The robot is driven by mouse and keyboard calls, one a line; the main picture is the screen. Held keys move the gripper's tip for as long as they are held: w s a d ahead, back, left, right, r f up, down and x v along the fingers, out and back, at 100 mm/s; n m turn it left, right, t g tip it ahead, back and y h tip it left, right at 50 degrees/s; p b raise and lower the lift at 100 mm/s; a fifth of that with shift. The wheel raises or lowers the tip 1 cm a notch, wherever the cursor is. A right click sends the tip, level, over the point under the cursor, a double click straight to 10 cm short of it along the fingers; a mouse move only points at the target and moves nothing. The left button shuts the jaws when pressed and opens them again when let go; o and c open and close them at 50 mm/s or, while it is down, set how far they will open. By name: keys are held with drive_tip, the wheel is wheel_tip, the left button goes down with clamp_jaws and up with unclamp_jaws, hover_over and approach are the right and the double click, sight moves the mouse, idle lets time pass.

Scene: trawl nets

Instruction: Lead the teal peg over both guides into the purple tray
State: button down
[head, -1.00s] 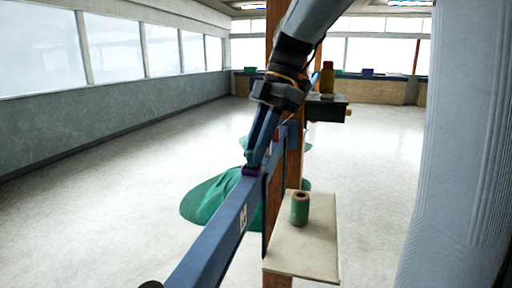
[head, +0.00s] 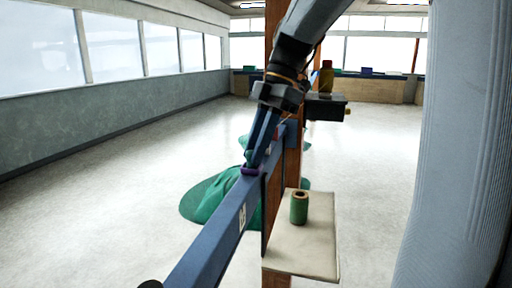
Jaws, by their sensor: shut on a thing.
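My gripper (head: 254,160) is shut, fingers pointing down, at the top of the long blue beam (head: 222,236). A small purple piece (head: 249,171), which looks like the purple tray, sits on the beam right at the fingertips. The teal peg cannot be made out; what the fingers hold is hidden between them and the tray's rim. A small red part (head: 277,133) shows farther along the beam, behind my gripper; I cannot tell whether it is a guide. The two guides are not clearly visible.
A green spool (head: 299,208) stands on a pale shelf (head: 305,245) right of the beam. A brown wooden post (head: 292,165) rises beside it. A bottle (head: 326,77) stands on a black box (head: 325,106). Green netting (head: 210,198) lies on the otherwise open floor.

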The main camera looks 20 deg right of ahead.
drive_tip(key=c, duration=1.5)
unclamp_jaws()
drive_tip(key=shift+r, duration=0.1)
drive_tip(key=shift+b+v, duration=0.85)
drive_tip(key=shift+v, duration=2.95)
drive_tip(key=shift+d, duration=0.1)
